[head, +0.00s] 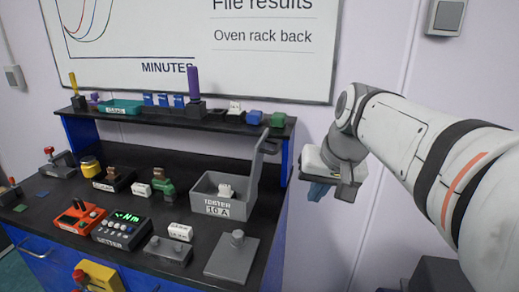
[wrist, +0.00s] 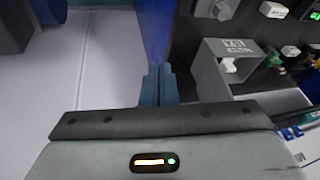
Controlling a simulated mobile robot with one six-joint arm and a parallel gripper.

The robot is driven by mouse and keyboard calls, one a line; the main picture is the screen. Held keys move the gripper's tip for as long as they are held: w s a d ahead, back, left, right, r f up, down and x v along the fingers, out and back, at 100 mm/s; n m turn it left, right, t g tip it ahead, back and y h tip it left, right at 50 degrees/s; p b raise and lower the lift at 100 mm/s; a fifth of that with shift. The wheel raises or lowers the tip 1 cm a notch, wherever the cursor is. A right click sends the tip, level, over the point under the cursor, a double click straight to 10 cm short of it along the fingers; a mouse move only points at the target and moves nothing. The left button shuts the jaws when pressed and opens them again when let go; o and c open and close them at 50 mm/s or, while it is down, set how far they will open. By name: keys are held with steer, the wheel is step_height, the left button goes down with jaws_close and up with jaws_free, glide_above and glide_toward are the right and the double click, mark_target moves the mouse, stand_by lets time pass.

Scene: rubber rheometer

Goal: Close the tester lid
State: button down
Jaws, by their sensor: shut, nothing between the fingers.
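A grey upright part with a looped top (head: 262,150), which looks like the raised lid seen nearly edge-on, stands at the box's right side. In the wrist view the tester (wrist: 210,78) is right of the fingers. My gripper (head: 318,193) is shut and empty, in the air right of the bench and apart from the tester; its blue fingers (wrist: 160,85) also show in the wrist view.
A grey plate with a knob (head: 232,256) lies in front of the tester, beside a smaller grey block (head: 168,250). A green-display meter (head: 121,230) and an orange device (head: 80,217) are to the left. A raised shelf (head: 150,118) runs behind.

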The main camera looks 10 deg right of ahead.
steer(key=w+d+r+m+t+y+b, duration=0.15)
steer(key=w+d+r+b, duration=0.25)
steer(key=w+r, duration=0.55)
steer(key=w+a+f, duration=0.6)
steer(key=f, duration=0.1)
steer(key=shift+w+t, duration=0.35)
steer(key=shift+w, duration=0.05)
steer(key=shift+y, duration=0.25)
